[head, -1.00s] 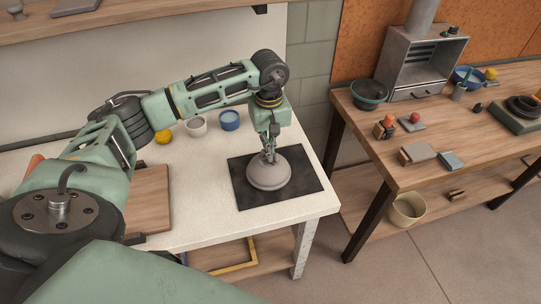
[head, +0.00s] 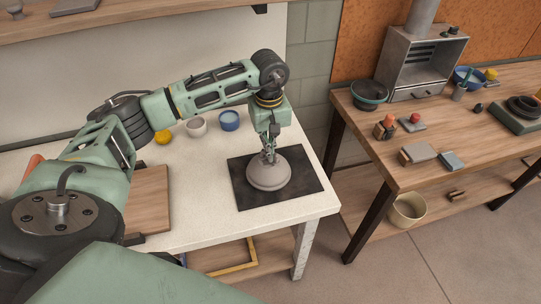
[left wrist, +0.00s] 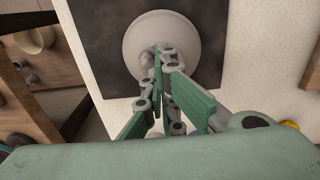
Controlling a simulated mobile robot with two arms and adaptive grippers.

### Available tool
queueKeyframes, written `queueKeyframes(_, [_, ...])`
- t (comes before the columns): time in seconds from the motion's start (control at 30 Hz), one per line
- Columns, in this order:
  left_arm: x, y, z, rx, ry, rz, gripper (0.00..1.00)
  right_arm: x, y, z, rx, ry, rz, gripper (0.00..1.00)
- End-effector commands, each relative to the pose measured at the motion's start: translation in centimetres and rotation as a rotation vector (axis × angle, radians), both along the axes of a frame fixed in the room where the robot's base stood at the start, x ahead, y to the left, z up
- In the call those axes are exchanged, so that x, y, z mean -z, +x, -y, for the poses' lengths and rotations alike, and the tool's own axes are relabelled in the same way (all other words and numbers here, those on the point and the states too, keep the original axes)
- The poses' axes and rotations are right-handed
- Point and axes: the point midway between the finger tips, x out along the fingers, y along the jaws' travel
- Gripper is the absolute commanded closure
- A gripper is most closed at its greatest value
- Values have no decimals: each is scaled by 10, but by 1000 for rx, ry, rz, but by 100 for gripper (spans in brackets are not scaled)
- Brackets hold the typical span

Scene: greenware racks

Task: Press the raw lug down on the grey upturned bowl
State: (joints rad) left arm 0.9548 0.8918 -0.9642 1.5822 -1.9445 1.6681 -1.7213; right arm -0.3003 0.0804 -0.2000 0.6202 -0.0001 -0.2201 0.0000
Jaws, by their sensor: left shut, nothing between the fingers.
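The grey upturned bowl (head: 268,174) rests on a dark square mat (head: 310,184) near the right end of the white table. It also shows in the left wrist view (left wrist: 187,25). My left gripper (head: 269,158) points down over the top of the bowl, fingers together, with its tips at or just above the bowl's surface. In the left wrist view the closed fingertips (left wrist: 160,50) overlap the bowl. My right gripper is not in view.
A yellow ball (head: 164,137), a pale cup (head: 196,126) and a blue cup (head: 230,120) stand behind the arm. A wooden board (head: 150,200) lies left on the table. A wooden bench (head: 380,165) with bowls and blocks stands to the right, across a gap.

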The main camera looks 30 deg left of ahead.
Motion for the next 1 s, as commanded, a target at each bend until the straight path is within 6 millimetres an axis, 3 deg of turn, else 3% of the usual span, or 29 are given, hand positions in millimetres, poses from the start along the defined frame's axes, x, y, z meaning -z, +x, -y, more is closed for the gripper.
queueKeyframes(0.03, [6,-5,1,3,1,-17,100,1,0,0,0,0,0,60])
queueKeyframes(0.47, [4,-5,1,3,1,-17,100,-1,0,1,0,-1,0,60])
queueKeyframes(1.0, [-43,-2,0,1,1,-6,100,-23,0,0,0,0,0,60])
